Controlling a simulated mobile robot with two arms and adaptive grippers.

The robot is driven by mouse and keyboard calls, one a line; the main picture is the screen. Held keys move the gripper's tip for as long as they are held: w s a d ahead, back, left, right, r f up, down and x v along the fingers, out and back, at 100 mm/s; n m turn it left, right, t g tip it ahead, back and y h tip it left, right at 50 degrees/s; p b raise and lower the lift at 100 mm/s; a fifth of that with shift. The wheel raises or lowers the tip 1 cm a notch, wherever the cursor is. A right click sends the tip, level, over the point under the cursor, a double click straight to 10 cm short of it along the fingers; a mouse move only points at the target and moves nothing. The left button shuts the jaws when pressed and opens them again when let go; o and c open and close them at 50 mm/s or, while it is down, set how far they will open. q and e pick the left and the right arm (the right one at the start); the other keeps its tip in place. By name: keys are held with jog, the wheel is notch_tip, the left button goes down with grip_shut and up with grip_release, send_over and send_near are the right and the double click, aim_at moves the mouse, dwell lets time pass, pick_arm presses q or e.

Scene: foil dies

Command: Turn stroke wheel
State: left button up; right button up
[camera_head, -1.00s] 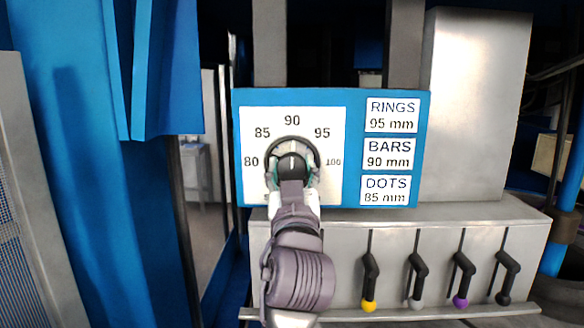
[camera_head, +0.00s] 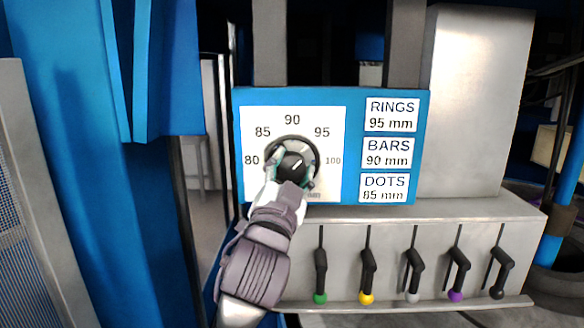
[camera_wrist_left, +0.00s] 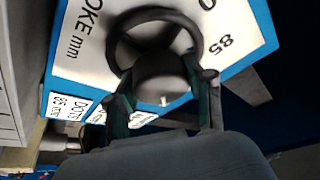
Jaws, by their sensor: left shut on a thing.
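The stroke wheel (camera_head: 292,141) is a black ring with a round hub on a white scale plate (camera_head: 255,185) marked 80 to 100. A white mark on the hub slants up and right, roughly toward 95. My left gripper (camera_head: 291,170) is shut on the hub, one finger on each side, with the wrist tilted. In the left wrist view the wheel's ring (camera_wrist_left: 198,45) and hub show between the fingers (camera_wrist_left: 160,85). The lower part of the scale is partly hidden by my gripper. My right gripper is not in view.
Labels right of the scale read RINGS 95 mm (camera_head: 391,115), BARS 90 mm (camera_head: 388,154) and DOTS 85 mm (camera_head: 384,188). Below, several black levers with coloured tips, such as the green one (camera_head: 320,270), hang on a metal front close to my left arm. A blue column (camera_head: 70,160) stands left.

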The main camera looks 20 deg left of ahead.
pick_arm(q)
jog(key=shift+m, duration=0.3)
jog(key=o, duration=1.2)
jog(key=shift+w, duration=0.15)
jog(key=shift+c, duration=0.2)
jog(key=v, duration=0.7)
jog(key=shift+s, duration=0.35)
jog(key=shift+a, duration=0.1)
